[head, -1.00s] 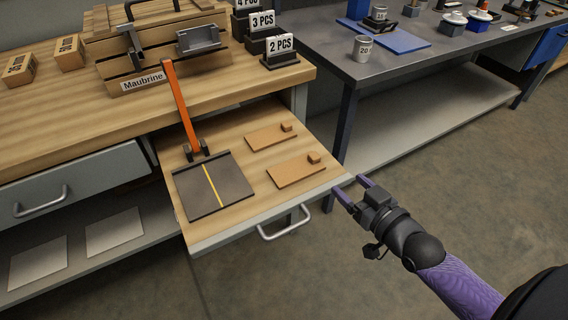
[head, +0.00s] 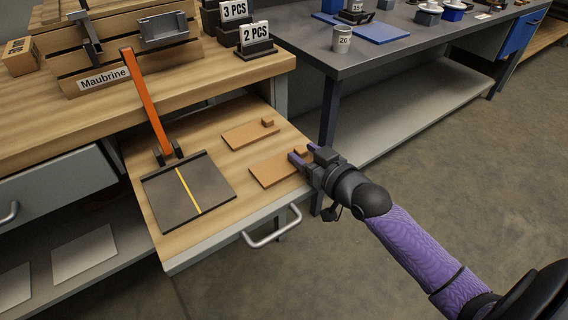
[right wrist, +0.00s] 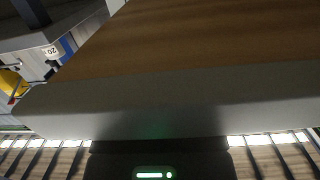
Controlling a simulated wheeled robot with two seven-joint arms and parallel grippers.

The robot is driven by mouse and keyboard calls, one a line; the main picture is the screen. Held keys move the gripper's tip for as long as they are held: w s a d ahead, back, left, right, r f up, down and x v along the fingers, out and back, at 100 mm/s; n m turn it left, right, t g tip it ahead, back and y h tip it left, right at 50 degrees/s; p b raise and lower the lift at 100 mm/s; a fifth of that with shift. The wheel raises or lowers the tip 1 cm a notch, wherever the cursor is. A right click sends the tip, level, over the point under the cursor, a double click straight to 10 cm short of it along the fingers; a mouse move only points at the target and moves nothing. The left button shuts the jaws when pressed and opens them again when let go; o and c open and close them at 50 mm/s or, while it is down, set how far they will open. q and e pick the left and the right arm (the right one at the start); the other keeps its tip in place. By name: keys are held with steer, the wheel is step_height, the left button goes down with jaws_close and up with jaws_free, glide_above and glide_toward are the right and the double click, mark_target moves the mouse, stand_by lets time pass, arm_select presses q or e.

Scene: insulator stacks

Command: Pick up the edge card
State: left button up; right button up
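Two flat orange-brown cards lie in the pulled-out drawer, each with a small raised block at its right end. The nearer card (head: 272,171), by the drawer's right edge, seems to be the edge card. The other card (head: 247,136) lies behind it. The right wrist view shows no fingers and no card clearly. My left gripper is not in view.
A dark board with a yellow line (head: 188,190) and an upright orange lever (head: 146,100) stand left of the cards. A grey table (head: 400,50) stands at the right.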

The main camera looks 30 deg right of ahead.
jaws_close()
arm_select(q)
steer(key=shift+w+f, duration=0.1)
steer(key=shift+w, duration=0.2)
